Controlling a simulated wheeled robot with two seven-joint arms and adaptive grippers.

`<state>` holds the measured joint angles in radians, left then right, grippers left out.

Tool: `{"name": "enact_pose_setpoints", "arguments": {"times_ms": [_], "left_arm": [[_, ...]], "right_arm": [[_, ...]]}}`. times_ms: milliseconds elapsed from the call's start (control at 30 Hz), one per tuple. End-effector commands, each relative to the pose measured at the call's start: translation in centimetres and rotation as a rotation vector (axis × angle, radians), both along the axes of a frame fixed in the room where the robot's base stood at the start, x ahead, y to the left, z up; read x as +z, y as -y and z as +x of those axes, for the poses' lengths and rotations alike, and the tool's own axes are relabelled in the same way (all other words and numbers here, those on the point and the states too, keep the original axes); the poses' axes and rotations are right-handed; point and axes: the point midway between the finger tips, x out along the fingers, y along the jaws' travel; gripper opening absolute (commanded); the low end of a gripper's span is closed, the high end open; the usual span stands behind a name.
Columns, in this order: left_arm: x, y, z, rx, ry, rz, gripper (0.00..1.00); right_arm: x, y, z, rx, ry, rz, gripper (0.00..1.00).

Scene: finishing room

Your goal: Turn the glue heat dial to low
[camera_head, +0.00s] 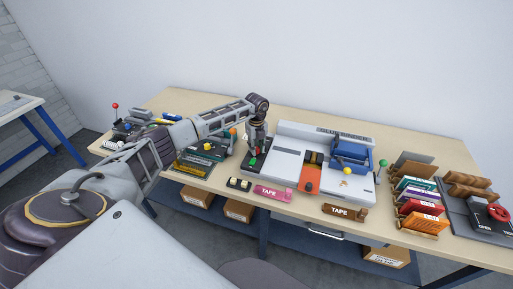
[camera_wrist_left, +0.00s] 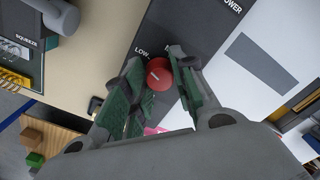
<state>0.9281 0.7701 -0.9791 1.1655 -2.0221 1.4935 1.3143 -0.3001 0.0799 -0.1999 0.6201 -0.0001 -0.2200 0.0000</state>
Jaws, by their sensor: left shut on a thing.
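The glue heat dial (camera_wrist_left: 159,74) is a round red knob on a dark panel (camera_wrist_left: 190,30) in the left wrist view. The word LOW is printed at its upper left, and another label is partly covered by a finger. My left gripper (camera_wrist_left: 160,84) has its green-padded fingers on both sides of the dial, shut on it. The dial's pointer is too unclear to read. In the head view my left gripper (camera_head: 255,153) reaches down at the left end of the white glue binder (camera_head: 287,158) and hides the dial. My right gripper is out of view.
The binder stands on a wooden table (camera_head: 414,151). A blue tray (camera_head: 352,152) and coloured books (camera_head: 420,207) are at right. My left arm crosses the left side.

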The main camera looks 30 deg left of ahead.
Motion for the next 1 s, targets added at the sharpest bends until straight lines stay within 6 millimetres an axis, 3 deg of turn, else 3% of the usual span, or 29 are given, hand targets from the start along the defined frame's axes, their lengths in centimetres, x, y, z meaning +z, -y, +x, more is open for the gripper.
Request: {"name": "enact_pose_setpoints", "arguments": {"times_ms": [67,100,267,733,1000], "left_arm": [[0.1,0.0,0.1,0.001,0.002,0.000,0.03],[0.1,0.0,0.1,0.001,0.002,0.000,0.28],[0.1,0.0,0.1,0.001,0.002,0.000,0.48],[0.4,0.0,0.0,0.000,0.001,0.000,0.50],[2.8,-0.1,0.1,0.001,0.004,0.001,0.50]], "right_arm": [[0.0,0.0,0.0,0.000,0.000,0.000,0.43],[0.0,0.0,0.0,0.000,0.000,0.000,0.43],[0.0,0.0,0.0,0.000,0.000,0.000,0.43],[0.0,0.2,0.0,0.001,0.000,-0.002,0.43],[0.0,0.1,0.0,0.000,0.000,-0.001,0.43]]}}
